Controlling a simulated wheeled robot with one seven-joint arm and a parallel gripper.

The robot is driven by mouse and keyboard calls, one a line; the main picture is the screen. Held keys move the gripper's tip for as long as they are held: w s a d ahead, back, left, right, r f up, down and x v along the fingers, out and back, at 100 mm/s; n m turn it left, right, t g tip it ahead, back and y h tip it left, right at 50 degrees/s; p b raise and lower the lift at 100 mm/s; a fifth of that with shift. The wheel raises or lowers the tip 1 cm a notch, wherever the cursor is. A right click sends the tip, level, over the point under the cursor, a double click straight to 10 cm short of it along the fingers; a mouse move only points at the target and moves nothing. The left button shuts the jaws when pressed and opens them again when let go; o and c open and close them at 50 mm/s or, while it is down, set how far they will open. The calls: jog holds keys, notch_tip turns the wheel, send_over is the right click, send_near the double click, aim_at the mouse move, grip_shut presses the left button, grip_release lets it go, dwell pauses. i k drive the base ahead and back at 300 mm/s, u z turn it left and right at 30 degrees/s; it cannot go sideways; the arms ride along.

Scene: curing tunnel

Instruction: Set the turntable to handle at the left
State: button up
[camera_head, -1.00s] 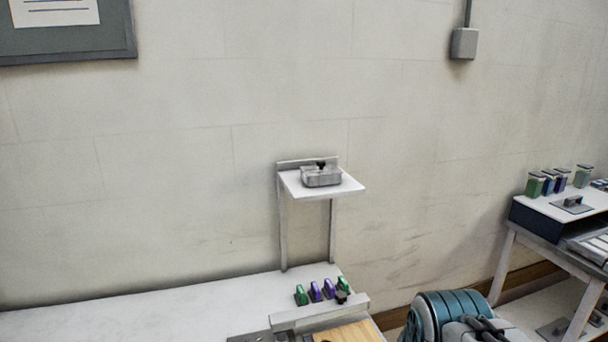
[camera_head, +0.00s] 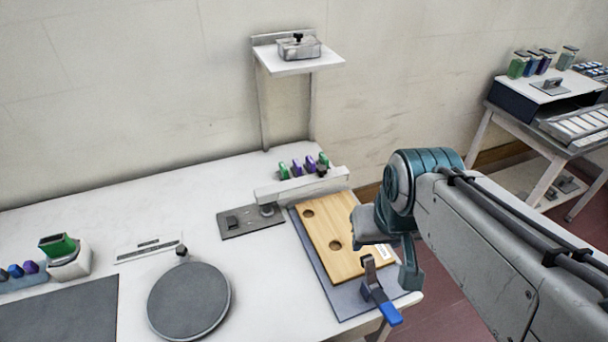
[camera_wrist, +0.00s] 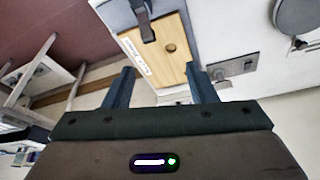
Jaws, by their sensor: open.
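The turntable (camera_head: 188,301) is a round dark grey disc on the white bench, low and left of centre in the head view. A small dark knob handle (camera_head: 181,252) stands at its far edge, towards the wall. In the wrist view the turntable (camera_wrist: 297,14) is cut off at the top right corner, with its knob (camera_wrist: 299,44) at the lower edge. My gripper (camera_head: 390,255) is well to the right of the turntable, above the wooden board. In the wrist view its two fingers (camera_wrist: 160,82) are apart with nothing held between them.
A wooden board (camera_head: 335,232) with holes lies on a grey mat, with a blue-handled clamp (camera_head: 380,295) at its front. A raised shelf (camera_head: 300,64) holds a grey box. Bare bench lies between turntable and board. A green-topped holder (camera_head: 68,260) stands left.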

aim_at(190, 299)
jog(key=k, duration=0.4)
jog(key=u, duration=0.3)
jog(key=i, duration=0.4)
jog(key=u, duration=1.25)
